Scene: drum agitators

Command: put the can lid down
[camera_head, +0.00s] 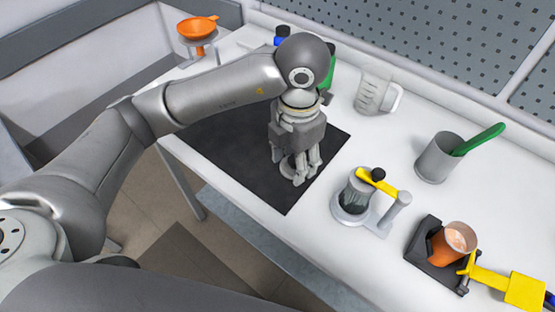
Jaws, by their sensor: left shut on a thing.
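My left gripper (302,174) reaches down over the black mat (237,138) on the white table, near the mat's right edge. It is shut on a small grey piece (287,163), which seems to be the can lid. The piece shows only in part between and behind the fingers. I cannot tell whether it touches the mat. My right gripper is not in view.
Right of the mat stand a dark jar in a clamp stand (355,197), a clear measuring jug (375,90) and a grey cup (437,158) with a green handle. An orange can (440,248) sits in a black holder. An orange bowl (197,27) stands at the back left. The mat's left part is clear.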

